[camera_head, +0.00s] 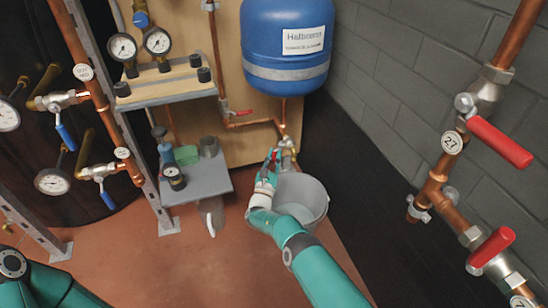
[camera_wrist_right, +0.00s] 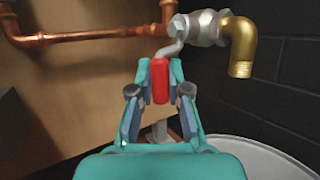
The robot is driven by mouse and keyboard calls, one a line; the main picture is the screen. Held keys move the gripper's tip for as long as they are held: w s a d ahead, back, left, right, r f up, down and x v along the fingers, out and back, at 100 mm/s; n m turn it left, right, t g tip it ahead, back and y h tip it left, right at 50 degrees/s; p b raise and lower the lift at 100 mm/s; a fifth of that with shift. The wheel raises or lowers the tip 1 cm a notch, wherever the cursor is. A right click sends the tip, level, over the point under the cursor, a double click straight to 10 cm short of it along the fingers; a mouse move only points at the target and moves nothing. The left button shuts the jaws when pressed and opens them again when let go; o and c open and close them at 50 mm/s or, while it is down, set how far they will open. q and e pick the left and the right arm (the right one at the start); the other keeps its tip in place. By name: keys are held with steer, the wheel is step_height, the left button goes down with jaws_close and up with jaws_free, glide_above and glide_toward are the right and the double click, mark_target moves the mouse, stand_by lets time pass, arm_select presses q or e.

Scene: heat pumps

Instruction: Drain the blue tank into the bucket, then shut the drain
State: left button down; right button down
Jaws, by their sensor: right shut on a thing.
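The blue tank (camera_head: 285,40) hangs on the wooden panel, with a copper pipe running down from it. Below it, the drain valve (camera_wrist_right: 200,28) has a red lever (camera_wrist_right: 160,84) and a brass spout (camera_wrist_right: 241,48) that bends downward. My right gripper (camera_head: 270,160) is at the valve, its fingers closed on both sides of the red lever, as the right wrist view (camera_wrist_right: 160,70) shows. I see no water below the spout. The grey bucket (camera_head: 312,188) stands on the floor under the valve, partly hidden by my right arm. My left gripper is out of view.
A small grey table (camera_head: 205,188) with a gauge and cups stands left of the bucket. Another red-handled valve (camera_head: 225,112) sits on the pipe left of the tank. Copper pipes with red levers (camera_head: 500,142) run along the right. Floor (camera_head: 180,270) in front is clear.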

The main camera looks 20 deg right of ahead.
steer(key=shift+a+f, duration=0.1)
steer(key=shift+a, duration=0.1)
steer(key=c, duration=1.1)
jaws_free()
steer(key=shift+d, duration=0.15)
steer(key=shift+s, duration=0.1)
steer(key=v, duration=1.2)
